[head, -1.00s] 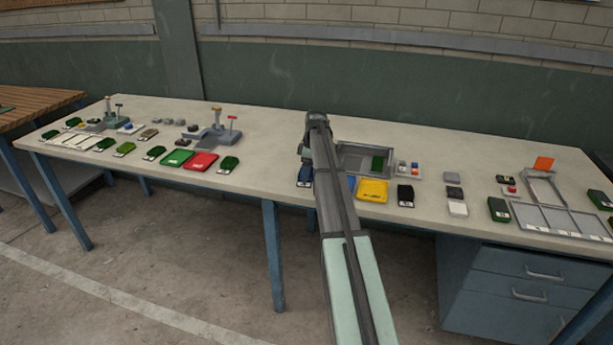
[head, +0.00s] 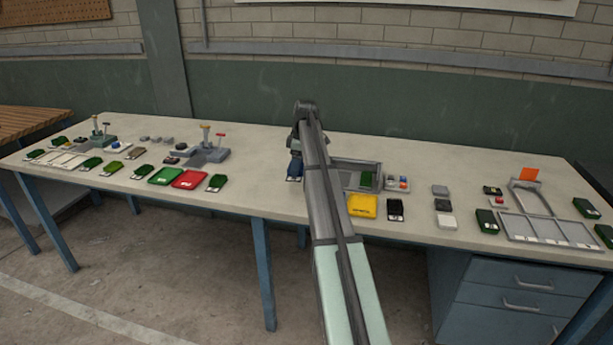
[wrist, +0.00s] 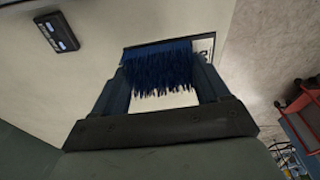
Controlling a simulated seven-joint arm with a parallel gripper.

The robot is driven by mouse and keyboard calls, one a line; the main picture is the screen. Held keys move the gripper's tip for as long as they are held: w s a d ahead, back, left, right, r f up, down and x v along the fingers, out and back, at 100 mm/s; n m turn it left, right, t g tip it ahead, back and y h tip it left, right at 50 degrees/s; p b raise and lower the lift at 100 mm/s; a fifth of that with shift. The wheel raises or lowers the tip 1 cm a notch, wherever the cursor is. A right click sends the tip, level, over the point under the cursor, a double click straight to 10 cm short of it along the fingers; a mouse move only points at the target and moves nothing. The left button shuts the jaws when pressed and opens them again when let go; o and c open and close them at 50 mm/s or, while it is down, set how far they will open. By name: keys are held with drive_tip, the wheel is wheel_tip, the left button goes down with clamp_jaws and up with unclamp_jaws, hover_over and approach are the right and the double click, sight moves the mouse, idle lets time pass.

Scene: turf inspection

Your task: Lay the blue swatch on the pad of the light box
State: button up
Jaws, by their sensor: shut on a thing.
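My gripper (head: 295,148) is near the middle of the bench, left of the grey tray. It is shut on the blue swatch (wrist: 158,66), a dark blue tuft of turf pile between both fingers in the wrist view. The swatch also shows in the head view (head: 294,168) under the fingers, seemingly a little above the bench. In the wrist view a white, dark-edged patch (wrist: 165,101) shows below the swatch. I cannot tell for certain which fixture is the light box, and its pad is not identifiable.
The grey tray (head: 377,166) holds a green swatch (head: 366,179). A yellow tray (head: 362,206) and black swatch (head: 395,208) lie in front. A red tray (head: 189,179) and green tray (head: 165,176) lie left. Bare bench (head: 255,150) separates them from my gripper.

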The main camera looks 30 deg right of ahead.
drive_tip(key=s+d+m, duration=0.1)
drive_tip(key=s+d, duration=0.2)
drive_tip(key=d, duration=0.4)
hover_over(341, 177)
drive_tip(key=shift+s+d+f, duration=0.1)
drive_tip(key=shift+d+f, duration=0.05)
drive_tip(key=shift+f, duration=2)
drive_tip(key=shift+d+f, duration=0.1)
drive_tip(key=shift+f, duration=2.05)
drive_tip(key=shift+f, duration=0.1)
drive_tip(key=o, duration=0.7)
drive_tip(key=shift+o, duration=0.2)
wheel_tip(341, 177, up, 12)
drive_tip(key=s+d, duration=0.1)
drive_tip(key=shift+s+d, duration=0.15)
